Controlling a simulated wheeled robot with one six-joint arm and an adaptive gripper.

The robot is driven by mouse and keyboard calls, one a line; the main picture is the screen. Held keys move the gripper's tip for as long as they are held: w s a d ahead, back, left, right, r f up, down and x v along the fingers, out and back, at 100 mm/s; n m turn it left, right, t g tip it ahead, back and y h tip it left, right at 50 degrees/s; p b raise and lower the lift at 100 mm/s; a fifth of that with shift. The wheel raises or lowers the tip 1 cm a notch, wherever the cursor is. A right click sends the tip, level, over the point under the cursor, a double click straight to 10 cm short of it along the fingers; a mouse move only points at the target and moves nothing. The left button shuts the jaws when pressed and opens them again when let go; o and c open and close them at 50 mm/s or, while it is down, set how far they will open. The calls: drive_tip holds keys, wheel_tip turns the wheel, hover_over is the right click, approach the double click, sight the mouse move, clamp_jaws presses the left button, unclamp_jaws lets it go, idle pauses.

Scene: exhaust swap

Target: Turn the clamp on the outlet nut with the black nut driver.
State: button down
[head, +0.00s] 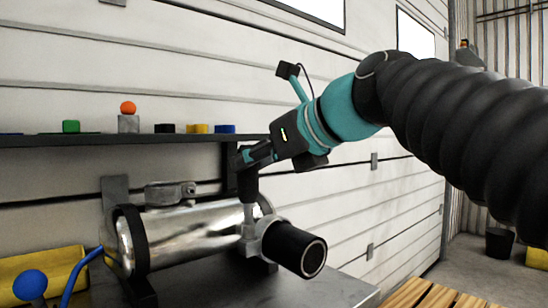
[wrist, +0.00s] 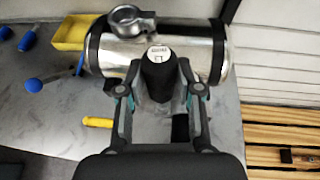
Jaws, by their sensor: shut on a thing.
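My gripper (head: 247,155) is shut on the black nut driver (head: 246,182), which stands upright. Its metal shaft (head: 250,212) points down at the grey clamp (head: 262,232) around the outlet, beside the black outlet pipe (head: 294,250). The driver's tip appears to meet the clamp's nut, but I cannot tell if it is fully seated. In the wrist view the driver's black handle (wrist: 157,78) sits between the two fingers (wrist: 158,72) and hides the clamp. The shiny silver exhaust can (head: 190,236) lies on the bench.
A grey ring clamp (head: 170,193) sits on the can. A shelf (head: 60,140) behind carries coloured blocks and an orange ball (head: 128,107). A yellow bin (wrist: 73,32), blue-handled tools and a yellow handle (wrist: 98,122) lie on the bench. A wooden pallet (head: 430,293) stands at right.

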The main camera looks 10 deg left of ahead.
drive_tip(key=shift+r, duration=0.1)
idle(0.3)
drive_tip(key=shift+r+p, duration=0.9)
drive_tip(key=shift+p, duration=0.05)
drive_tip(key=shift+r, duration=0.1)
drive_tip(key=shift+r, duration=1.1)
